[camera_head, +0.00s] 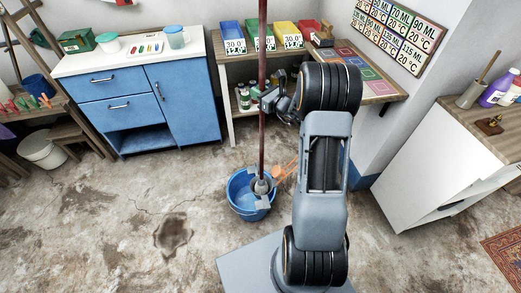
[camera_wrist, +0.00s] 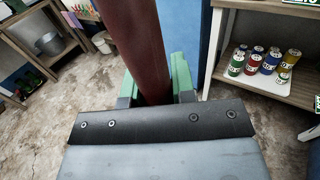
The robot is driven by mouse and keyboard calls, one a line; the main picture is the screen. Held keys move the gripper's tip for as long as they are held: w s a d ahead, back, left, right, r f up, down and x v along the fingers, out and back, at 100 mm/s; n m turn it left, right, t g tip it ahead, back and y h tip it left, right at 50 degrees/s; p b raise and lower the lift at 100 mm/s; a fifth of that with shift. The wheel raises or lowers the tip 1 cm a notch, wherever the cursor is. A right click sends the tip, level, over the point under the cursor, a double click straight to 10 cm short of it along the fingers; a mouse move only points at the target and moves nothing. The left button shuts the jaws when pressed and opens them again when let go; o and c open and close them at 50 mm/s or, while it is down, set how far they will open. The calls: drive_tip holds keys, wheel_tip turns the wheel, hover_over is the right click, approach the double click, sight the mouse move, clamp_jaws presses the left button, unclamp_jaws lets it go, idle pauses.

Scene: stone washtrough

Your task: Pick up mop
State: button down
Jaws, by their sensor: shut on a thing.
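The mop (camera_head: 262,120) has a long reddish-brown handle that stands nearly upright. Its grey head (camera_head: 262,187) sits in a blue bucket (camera_head: 240,196) on the floor; whether it touches the bottom is hidden. My gripper (camera_head: 268,100) is around the handle at about mid-height. In the wrist view the handle (camera_wrist: 137,45) runs down between the green-padded fingers of my gripper (camera_wrist: 155,90), which are shut on it. The lower handle is hidden there by the gripper body. An orange thing (camera_head: 284,171) shows at the bucket's right side.
A blue cabinet (camera_head: 145,100) stands at the left. A wooden table (camera_head: 375,88) with coloured bins (camera_head: 258,35) is behind the mop, with cans (camera_wrist: 262,62) on its lower shelf. A white counter (camera_head: 450,140) is at right. Stained floor (camera_head: 120,235) at front left is clear.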

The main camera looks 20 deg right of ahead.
drive_tip(key=shift+r, duration=0.2)
wheel_tip(320, 180, up, 23)
drive_tip(key=p, duration=0.8)
drive_tip(key=shift+p, duration=0.4)
drive_tip(key=shift+f, duration=0.15)
